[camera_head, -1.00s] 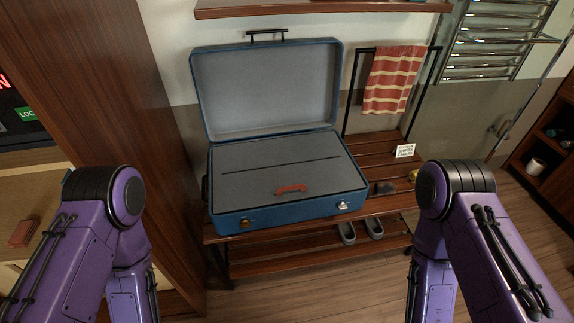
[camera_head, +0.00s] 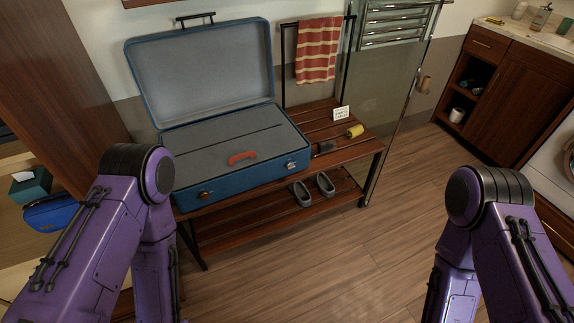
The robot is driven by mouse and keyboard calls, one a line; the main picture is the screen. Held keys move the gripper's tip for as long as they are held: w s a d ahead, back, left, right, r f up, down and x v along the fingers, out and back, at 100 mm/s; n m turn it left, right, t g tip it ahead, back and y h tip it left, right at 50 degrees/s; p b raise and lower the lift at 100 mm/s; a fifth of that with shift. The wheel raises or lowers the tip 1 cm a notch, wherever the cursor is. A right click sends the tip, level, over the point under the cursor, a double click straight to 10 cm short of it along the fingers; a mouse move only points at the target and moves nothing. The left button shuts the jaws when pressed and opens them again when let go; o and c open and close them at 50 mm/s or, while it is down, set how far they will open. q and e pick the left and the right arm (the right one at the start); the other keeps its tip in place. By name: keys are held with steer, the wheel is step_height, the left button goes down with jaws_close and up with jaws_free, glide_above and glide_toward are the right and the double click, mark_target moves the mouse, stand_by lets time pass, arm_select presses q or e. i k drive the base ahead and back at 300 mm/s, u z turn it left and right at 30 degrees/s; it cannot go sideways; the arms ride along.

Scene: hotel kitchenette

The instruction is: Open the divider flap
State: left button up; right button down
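A blue suitcase (camera_head: 196,191) stands on a wooden slatted bench with its lid (camera_head: 200,72) raised. Inside it a grey divider flap (camera_head: 205,150) lies flat across the case, with a dark line across it and a red-orange handle (camera_head: 242,157) near its front edge. Only upper parts of my two purple arms show, one at the lower left and one at the lower right. Neither gripper is in view, and neither arm is seen touching the suitcase.
The slatted bench (camera_head: 318,120) holds a small white sign (camera_head: 341,113), a yellow roll-like object (camera_head: 355,131) and a dark item. Grey slippers (camera_head: 303,193) sit on its lower shelf. A glass panel (camera_head: 392,110) stands to the right. Open wood floor (camera_head: 330,260) lies in front.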

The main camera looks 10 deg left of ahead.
mark_target(207, 151)
steer(key=z, duration=0.6)
steer(key=k, duration=0.85)
steer(key=z, duration=0.6)
steer(key=i, duration=1.05)
steer(key=u, duration=1.15)
steer(key=i, duration=0.9)
steer(key=u, duration=0.85)
